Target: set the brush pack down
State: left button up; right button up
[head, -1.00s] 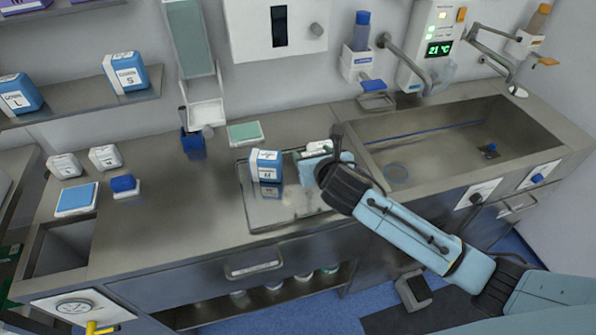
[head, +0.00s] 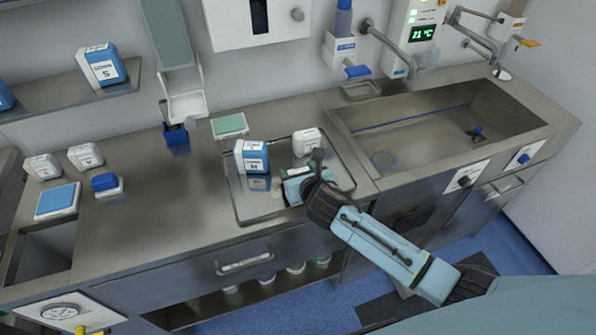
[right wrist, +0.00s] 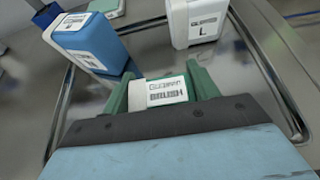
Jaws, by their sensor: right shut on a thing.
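In the head view my right gripper (head: 298,178) is over the front middle of the metal tray (head: 258,207), and the pack is mostly hidden by the gripper. I cannot tell whether the pack touches the tray floor. My left gripper is not in view.
A blue-and-white box (head: 252,157) stands on the tray, left of my gripper. A white box (head: 307,142) marked "L" (right wrist: 200,22) stands behind it. A green-topped pack (head: 230,125) lies behind the tray.

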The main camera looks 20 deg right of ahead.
jog(key=shift+f, duration=0.1)
jog(key=o, duration=0.9)
jog(key=shift+o, duration=0.2)
jog(key=shift+r, duration=0.2)
jog(key=p+v, duration=0.1)
jog(key=v, duration=1.1)
jog(key=shift+p, duration=0.35)
jog(key=shift+f, duration=0.1)
